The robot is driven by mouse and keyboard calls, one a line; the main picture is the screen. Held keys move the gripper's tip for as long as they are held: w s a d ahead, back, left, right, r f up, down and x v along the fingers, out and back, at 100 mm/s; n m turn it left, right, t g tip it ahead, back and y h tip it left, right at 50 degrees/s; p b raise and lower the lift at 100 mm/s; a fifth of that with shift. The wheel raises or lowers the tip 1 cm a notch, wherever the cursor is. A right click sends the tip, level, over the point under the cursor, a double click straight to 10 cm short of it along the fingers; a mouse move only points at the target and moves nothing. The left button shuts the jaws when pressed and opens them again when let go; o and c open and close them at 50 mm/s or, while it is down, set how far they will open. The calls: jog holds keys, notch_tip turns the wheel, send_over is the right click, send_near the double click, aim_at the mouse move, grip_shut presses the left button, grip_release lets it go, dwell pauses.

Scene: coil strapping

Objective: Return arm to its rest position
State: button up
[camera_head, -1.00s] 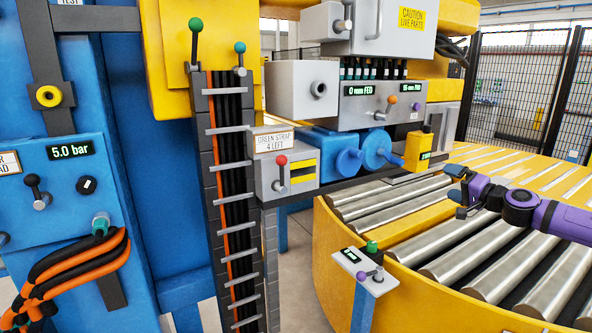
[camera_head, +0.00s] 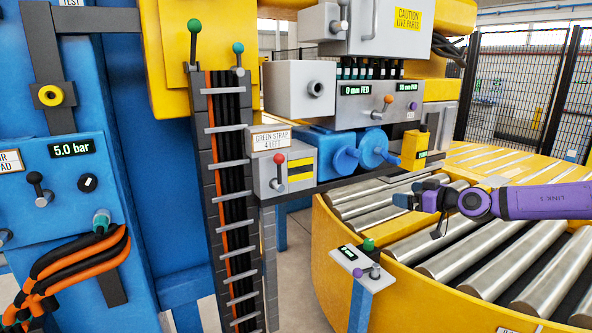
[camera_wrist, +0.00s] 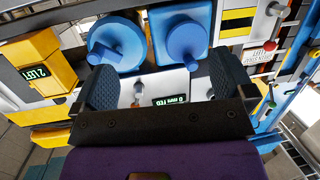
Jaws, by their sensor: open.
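My purple arm (camera_head: 545,201) reaches in from the right in the head view, over the roller conveyor. My gripper (camera_head: 405,198) points left toward the blue round parts (camera_head: 375,148) and is apart from them. In the wrist view my gripper (camera_wrist: 165,82) shows two dark ridged fingers set wide apart, with nothing held between them. Beyond the fingers are the two blue round parts (camera_wrist: 118,42) and a display reading 0 mm FED (camera_wrist: 170,100), seen upside down.
The yellow-framed roller conveyor (camera_head: 400,250) lies under my arm. A small post panel (camera_head: 360,265) with green and purple knobs stands in front of it. A grey box labelled GREEN STRAP 4 LEFT (camera_head: 283,170) and a yellow box (camera_head: 414,150) hang from the machine. Black mesh fencing (camera_head: 515,100) stands behind.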

jog(key=s+a+n+g, duration=0.3)
jog(key=s+a+n, duration=0.35)
jog(key=n, duration=0.75)
jog(key=s+a+n+g, duration=0.3)
jog(key=s+a+n, duration=0.3)
jog(key=n, duration=0.8)
jog(key=s+a+r+n+g+h, duration=0.25)
jog(key=s+r+n, duration=0.35)
jog(key=s+n, duration=0.65)
jog(key=s+d+r+n+h, duration=0.3)
jog(key=s+d+r+n, duration=0.2)
jog(key=s+n, duration=0.5)
jog(key=s+d+r+n+t+h, duration=0.1)
jog(key=s+d+r+n+h, duration=0.3)
jog(key=s+d+n, duration=0.4)
jog(key=s+n, duration=0.2)
jog(key=n, duration=0.3)
jog(key=shift+r, duration=0.35)
